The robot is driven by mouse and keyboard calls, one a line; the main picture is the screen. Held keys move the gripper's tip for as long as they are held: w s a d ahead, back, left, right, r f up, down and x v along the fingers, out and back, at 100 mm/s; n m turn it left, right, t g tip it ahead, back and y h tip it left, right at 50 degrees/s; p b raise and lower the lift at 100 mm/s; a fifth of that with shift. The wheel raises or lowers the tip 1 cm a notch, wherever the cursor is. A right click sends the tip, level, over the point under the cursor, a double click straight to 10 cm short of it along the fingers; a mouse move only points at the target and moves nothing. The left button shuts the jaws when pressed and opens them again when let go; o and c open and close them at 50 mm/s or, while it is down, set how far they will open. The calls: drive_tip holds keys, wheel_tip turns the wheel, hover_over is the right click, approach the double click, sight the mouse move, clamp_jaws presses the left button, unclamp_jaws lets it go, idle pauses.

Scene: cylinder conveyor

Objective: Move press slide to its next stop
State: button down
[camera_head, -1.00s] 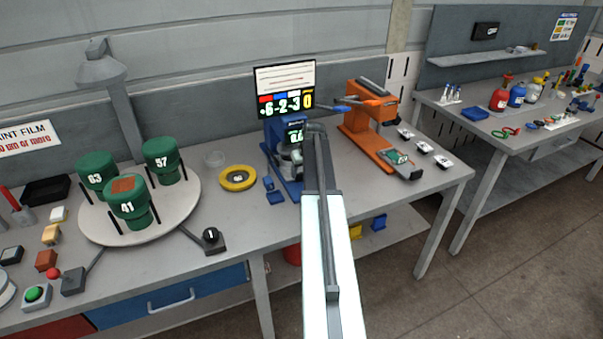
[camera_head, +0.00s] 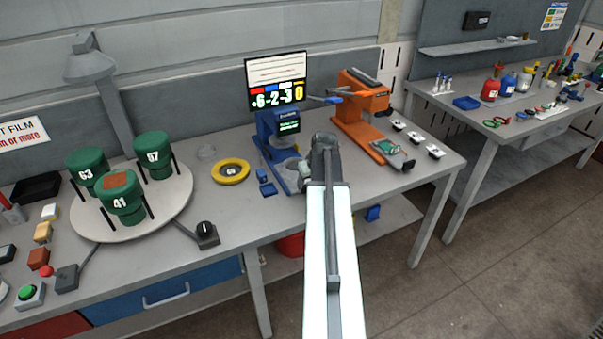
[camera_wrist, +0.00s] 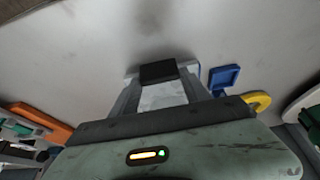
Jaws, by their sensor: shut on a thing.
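A blue bench press (camera_head: 264,125) with a small dark display stands mid-bench under a screen. Its blue base reaches toward the bench front, partly behind my arm. My gripper (camera_head: 325,143) is in front of the press, to the right of its base; its fingertips are hidden in the head view. In the wrist view my gripper (camera_wrist: 160,80) points down at the grey bench, with a black block (camera_wrist: 157,72) between its fingertips. It is shut on this block. A pale plate (camera_wrist: 162,96) shows between the fingers. I cannot tell how the block joins the slide.
An orange press (camera_head: 355,105) stands to the right. A round turntable (camera_head: 85,221) holds green canisters. The bench front right of the blue tray is mostly clear.

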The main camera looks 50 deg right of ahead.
drive_tip(key=shift+s+a+f, duration=0.1)
drive_tip(key=shift+s+a, duration=0.25)
drive_tip(key=shift+s, duration=0.4)
drive_tip(key=shift+s+a+r, duration=0.1)
drive_tip(key=shift+s+a, duration=0.25)
drive_tip(key=shift+s, duration=0.45)
drive_tip(key=shift+s+a+f, duration=0.1)
drive_tip(key=shift+s+a, duration=0.25)
drive_tip(key=shift+s, duration=0.4)
drive_tip(key=c, duration=0.5)
unclamp_jaws()
drive_tip(key=shift+s, duration=0.1)
drive_tip(key=shift+r+p, duration=0.45)
drive_tip(key=shift+r, duration=0.05)
drive_tip(key=p+v, duration=0.6)
drive_tip(key=v, duration=0.1)
drive_tip(key=shift+f, duration=0.1)
